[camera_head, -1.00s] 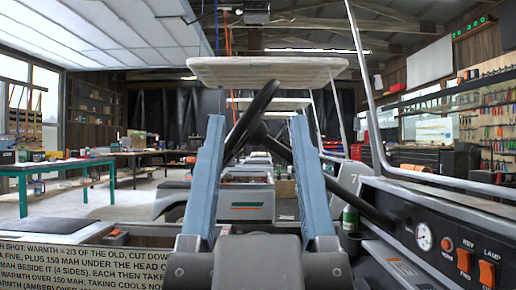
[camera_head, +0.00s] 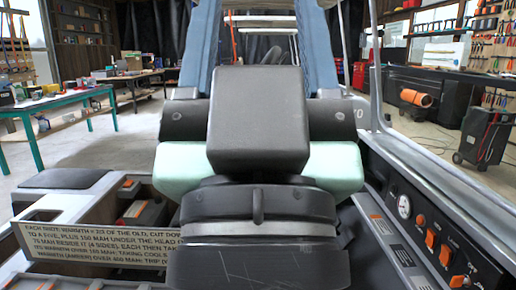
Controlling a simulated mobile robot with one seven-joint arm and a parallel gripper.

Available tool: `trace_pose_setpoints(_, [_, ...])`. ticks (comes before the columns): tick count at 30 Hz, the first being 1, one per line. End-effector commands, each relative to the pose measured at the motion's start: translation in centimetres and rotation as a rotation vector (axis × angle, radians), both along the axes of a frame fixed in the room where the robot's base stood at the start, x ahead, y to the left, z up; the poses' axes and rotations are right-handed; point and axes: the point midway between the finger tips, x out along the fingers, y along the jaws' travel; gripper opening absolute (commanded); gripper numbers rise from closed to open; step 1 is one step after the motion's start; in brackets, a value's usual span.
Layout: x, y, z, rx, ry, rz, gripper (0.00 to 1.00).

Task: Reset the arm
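My arm (camera_head: 258,125) fills the middle of the view, with dark grey joint housings and pale green parts low down. Two blue bars, seemingly links of my arm, rise from it and run out of the top of the picture. I make out no gripper fingertips, so I cannot see whether the gripper is open or holds anything. The arm hides much of the cart's middle.
A control panel (camera_head: 405,230) with a gauge and orange switches lies at right, close to my arm. A printed sign (camera_head: 100,250) and an open compartment (camera_head: 125,190) are at left. A green-legged table (camera_head: 65,98) stands beyond. A dark wheeled unit (camera_head: 483,135) stands right.

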Motion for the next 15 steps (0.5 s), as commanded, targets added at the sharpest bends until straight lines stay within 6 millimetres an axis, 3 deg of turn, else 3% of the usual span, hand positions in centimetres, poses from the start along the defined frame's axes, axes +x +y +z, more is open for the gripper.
trace_pose_setpoints(1, [0.0, 0.0, 3.3, 0.000, 0.000, 0.000, 0.62])
trace_pose_setpoints(15, [0.0, 0.0, 17.8, 0.000, 0.000, 0.001, 0.62])
